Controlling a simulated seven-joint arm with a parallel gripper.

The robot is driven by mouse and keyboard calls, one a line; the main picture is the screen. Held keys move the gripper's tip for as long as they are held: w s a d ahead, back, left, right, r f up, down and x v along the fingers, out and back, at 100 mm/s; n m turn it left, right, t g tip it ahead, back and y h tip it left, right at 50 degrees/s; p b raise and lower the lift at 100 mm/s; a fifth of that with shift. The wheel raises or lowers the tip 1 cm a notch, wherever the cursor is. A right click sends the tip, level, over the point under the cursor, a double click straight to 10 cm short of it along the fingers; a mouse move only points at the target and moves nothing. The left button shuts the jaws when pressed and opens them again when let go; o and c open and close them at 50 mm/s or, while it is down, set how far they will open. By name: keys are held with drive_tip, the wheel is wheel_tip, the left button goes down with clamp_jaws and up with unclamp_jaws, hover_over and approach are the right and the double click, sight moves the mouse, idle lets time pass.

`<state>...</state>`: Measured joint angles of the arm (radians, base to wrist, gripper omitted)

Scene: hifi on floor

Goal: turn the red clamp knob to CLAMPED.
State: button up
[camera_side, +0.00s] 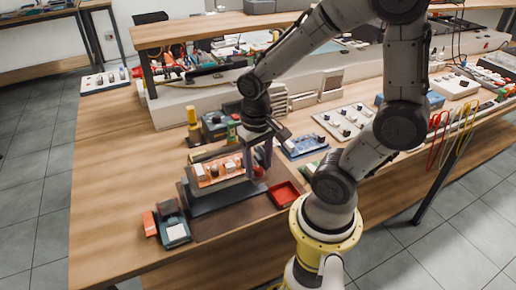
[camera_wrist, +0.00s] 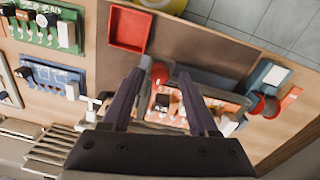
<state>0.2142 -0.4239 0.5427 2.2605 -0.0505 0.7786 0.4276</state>
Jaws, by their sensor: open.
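The red clamp knob (camera_side: 258,172) is a small round ball at the right end of a dark fixture (camera_side: 213,201). An orange circuit board (camera_side: 212,172) with pale and dark parts lies on that fixture. My gripper (camera_side: 257,165) points down over the knob's end of the fixture, its fingers spread. In the wrist view the knob (camera_wrist: 159,73) shows between the open fingertips (camera_wrist: 160,71), closer to the left one. I cannot tell whether a finger touches it. No CLAMPED mark is readable, and the knob's setting cannot be told.
A red tray (camera_side: 286,195) sits just right of the fixture. A blue board (camera_side: 304,146) and a panel of knobs (camera_side: 344,122) lie behind it. A teal device (camera_side: 174,231) stands at the front left. Bare wood (camera_side: 105,170) lies to the left.

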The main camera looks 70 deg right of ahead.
sight(257, 171)
wheel_tip(257, 171, up, 14)
drive_tip(key=shift+w+a+f, duration=0.15)
drive_tip(key=shift+a+f, duration=0.1)
idle(0.5)
drive_tip(key=a+n+t, duration=0.1)
drive_tip(key=n+t, duration=0.1)
drive_tip(key=s+a+n+t, duration=0.1)
drive_tip(key=a+n+t, duration=0.1)
drive_tip(key=s+a+n+t, duration=0.1)
drive_tip(key=n, duration=0.2)
drive_tip(key=shift+s+a+t, duration=0.2)
drive_tip(key=shift+s+t, duration=0.05)
drive_tip(key=shift+t, duration=0.15)
idle(1.2)
